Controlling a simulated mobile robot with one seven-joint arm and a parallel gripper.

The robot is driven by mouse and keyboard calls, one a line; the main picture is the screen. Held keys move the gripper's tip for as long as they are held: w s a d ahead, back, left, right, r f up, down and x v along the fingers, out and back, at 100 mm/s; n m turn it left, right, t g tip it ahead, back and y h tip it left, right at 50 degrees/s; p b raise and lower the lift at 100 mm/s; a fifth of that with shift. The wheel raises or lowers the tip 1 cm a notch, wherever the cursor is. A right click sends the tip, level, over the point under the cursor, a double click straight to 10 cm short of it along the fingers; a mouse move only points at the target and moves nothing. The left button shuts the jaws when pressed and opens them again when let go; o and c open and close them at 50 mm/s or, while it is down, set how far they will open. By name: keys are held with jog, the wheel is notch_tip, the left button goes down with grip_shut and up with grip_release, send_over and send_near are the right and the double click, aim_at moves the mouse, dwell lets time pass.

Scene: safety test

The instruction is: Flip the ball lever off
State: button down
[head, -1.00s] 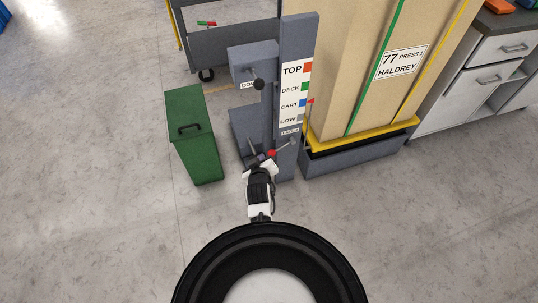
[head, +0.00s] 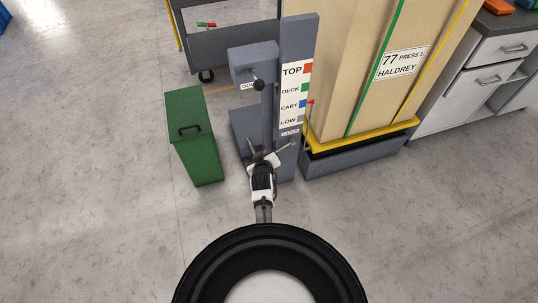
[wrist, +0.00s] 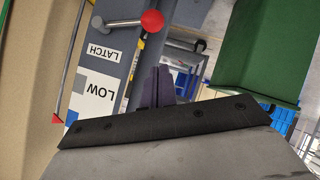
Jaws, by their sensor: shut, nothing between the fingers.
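A lever with a red ball (wrist: 152,21) on a metal rod sits beside the LATCH label (wrist: 104,52) in the wrist view. Its rod (head: 284,148) shows in the head view, with the ball hidden behind my gripper (head: 263,158). My gripper's fingers (wrist: 160,78) are shut and empty. They appear below the red ball in the wrist view, with a gap in the picture; the true distance is unclear.
A green lidded bin (head: 190,135) stands left of the post. A tall strapped carton (head: 350,60) on a grey and yellow base (head: 355,150) stands to the right. A grey cart (head: 230,45) is behind. The floor in front is clear.

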jog(key=shift+w+d+f, duration=0.3)
jog(key=shift+w+f, duration=0.2)
jog(key=shift+f, duration=0.3)
jog(key=shift+w+d+f, duration=0.25)
jog(key=shift+w+f, duration=0.3)
jog(key=shift+f, duration=0.25)
jog(key=shift+w+d+f, duration=0.3)
jog(key=shift+w+f, duration=0.2)
jog(key=shift+f, duration=0.3)
jog(key=shift+w+f+b, duration=0.1)
jog(key=shift+f+b, duration=0.1)
jog(key=shift+b, duration=0.25)
